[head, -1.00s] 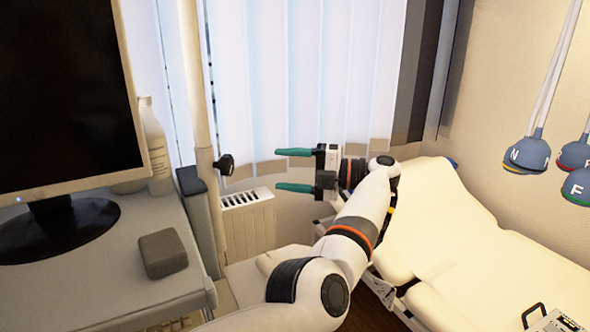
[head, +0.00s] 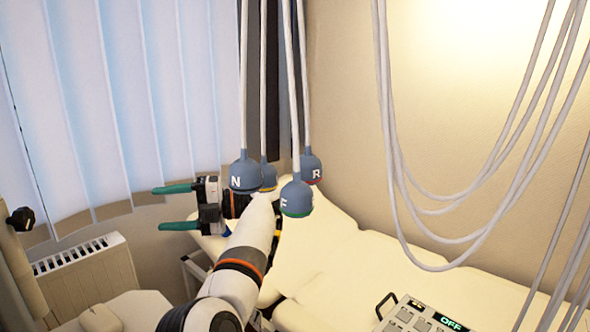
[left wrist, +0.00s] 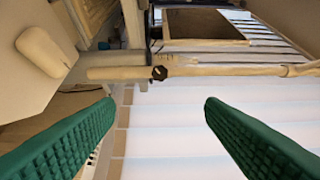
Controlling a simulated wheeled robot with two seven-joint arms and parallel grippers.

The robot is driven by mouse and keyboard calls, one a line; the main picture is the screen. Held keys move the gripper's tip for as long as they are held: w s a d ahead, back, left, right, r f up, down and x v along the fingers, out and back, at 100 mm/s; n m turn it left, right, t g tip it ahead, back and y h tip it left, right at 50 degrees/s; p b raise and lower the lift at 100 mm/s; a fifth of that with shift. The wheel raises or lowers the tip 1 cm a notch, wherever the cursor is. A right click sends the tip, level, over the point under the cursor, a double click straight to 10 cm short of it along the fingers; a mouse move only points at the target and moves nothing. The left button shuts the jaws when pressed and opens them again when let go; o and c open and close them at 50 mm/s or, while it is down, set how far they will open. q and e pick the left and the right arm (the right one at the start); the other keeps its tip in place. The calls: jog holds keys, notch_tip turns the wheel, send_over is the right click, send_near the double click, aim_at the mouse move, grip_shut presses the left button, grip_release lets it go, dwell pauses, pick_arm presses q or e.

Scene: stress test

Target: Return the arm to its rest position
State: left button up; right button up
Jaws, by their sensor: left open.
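My left gripper (head: 178,206) is in the head view, left of centre, with its two green fingers apart and nothing between them. Its white arm comes up from the bottom and the fingers point left, in front of the blinds and above the radiator. In the left wrist view the same green fingers (left wrist: 155,130) are wide apart and empty, with a pale pole and the blinds beyond them. My right gripper is in neither view.
Blue-grey bulbs marked with letters, such as F (head: 296,198), hang on white cables close to my left arm in the picture. A cream couch (head: 345,265) lies to the right, with a control box (head: 420,315) on it. A radiator (head: 88,275) stands at the left.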

pick_arm(q)
jog(key=w+a+f+m+t, duration=0.1)
jog(key=w+f+m+t, duration=0.2)
jog(key=f+m+t, duration=0.75)
jog(key=w+a+f+m+t, duration=0.2)
jog(key=w+f+m+t, duration=0.35)
jog(key=f, duration=0.75)
jog(key=s+d+f+m+t+h, duration=0.15)
jog(key=s+f+m+h, duration=0.3)
jog(key=f, duration=0.55)
jog(key=s+d+f+m+t+h, duration=0.1)
jog(key=s+d+f+m+h, duration=0.1)
jog(key=s+f+m+h, duration=0.5)
jog(key=s+d+f+m+t+h, duration=0.1)
jog(key=d+f+m+h, duration=0.3)
jog(key=f, duration=0.8)
jog(key=s+f+m+g+h, duration=0.2)
jog(key=s+f+m+g, duration=0.5)
jog(key=s+f, duration=1.5)
jog(key=s+a+f+g, duration=0.1)
jog(key=s+g, duration=0.1)
jog(key=s, duration=0.8)
jog(key=s+a+f+m+g, duration=0.1)
jog(key=s+f+g, duration=0.1)
jog(key=s, duration=0.7)
jog(key=s+a+f+m+g, duration=0.1)
jog(key=s+g, duration=0.2)
jog(key=s, duration=0.7)
jog(key=shift+s+a+f+g, duration=0.3)
jog(key=shift+s+f+g, duration=0.05)
